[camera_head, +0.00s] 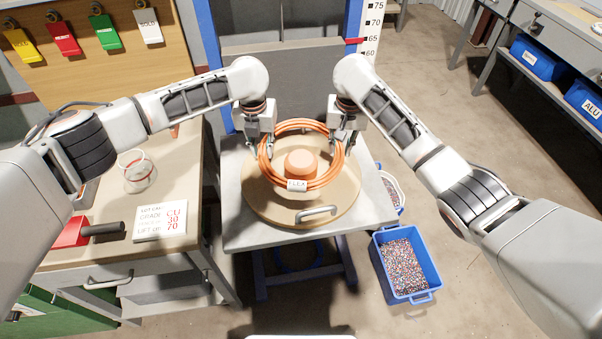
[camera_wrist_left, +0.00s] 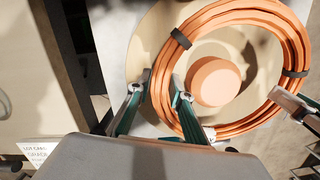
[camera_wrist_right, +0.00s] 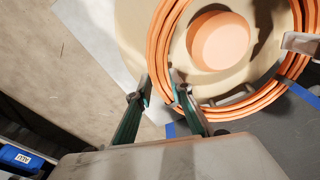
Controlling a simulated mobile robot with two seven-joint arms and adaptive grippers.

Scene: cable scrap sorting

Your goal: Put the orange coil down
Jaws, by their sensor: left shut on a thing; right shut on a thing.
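The orange coil (camera_head: 266,155) is a ring of cable with dark ties and a white "FLEX" tag (camera_head: 297,185). Both grippers hold it level over a round wooden turntable (camera_head: 259,205), around an orange hub (camera_head: 301,164). My left gripper (camera_head: 268,148) is shut on the coil's left side; in the left wrist view the coil (camera_wrist_left: 185,105) passes between its fingers. My right gripper (camera_head: 341,146) is shut on the coil's right side; in the right wrist view the coil (camera_wrist_right: 160,50) runs between its fingers. The coil's shadow on the disc suggests a gap below it; its height is hard to tell.
The turntable has a metal handle (camera_head: 316,212) in front and stands on a grey platform (camera_head: 377,205). A blue bin of granules (camera_head: 430,284) is on the floor at right. The left bench (camera_head: 110,255) holds a jar (camera_head: 139,176) and a printed card (camera_head: 160,222).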

